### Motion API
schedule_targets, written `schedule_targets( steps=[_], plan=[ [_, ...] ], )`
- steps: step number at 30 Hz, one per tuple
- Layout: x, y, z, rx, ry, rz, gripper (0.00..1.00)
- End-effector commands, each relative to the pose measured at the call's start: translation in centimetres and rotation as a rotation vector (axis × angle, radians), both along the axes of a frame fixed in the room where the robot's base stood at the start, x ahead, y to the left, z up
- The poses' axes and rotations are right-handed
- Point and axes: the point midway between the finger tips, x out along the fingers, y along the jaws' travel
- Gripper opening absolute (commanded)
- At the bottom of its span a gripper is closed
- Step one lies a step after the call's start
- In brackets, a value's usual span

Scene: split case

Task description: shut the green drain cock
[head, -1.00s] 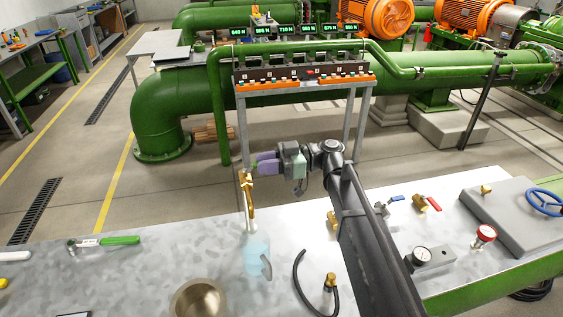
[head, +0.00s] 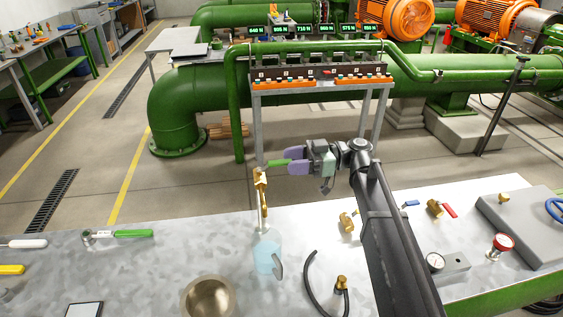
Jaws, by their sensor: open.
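The brass drain cock (head: 262,188) stands on an upright pipe near the bench's back edge. Its green lever (head: 277,163) sticks out to the right from the top, roughly level. My gripper (head: 292,160), with purple fingers, is open just right of the cock. The lever's right end reaches the fingertips; I cannot tell whether they touch it. A clear bluish jug (head: 265,255) stands below the cock.
On the bench are a green-handled tool (head: 130,234) at left, a metal bowl (head: 208,298), a black hose (head: 312,285), and a red-handled valve (head: 437,209) and gauge (head: 436,262) right of my arm.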

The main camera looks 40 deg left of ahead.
Motion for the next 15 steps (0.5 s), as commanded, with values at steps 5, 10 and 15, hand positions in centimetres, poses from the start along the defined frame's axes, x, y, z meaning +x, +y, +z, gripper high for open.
schedule_targets(
  steps=[5, 10, 15],
  plan=[
    [3.7, -2.8, 0.0, 0.0, 0.0, -0.002, 0.47],
    [5.4, -4.3, 0.0, 0.0, 0.0, 0.0, 0.47],
    [5.6, -4.5, 0.0, 0.0, 0.0, 0.0, 0.47]
  ],
)
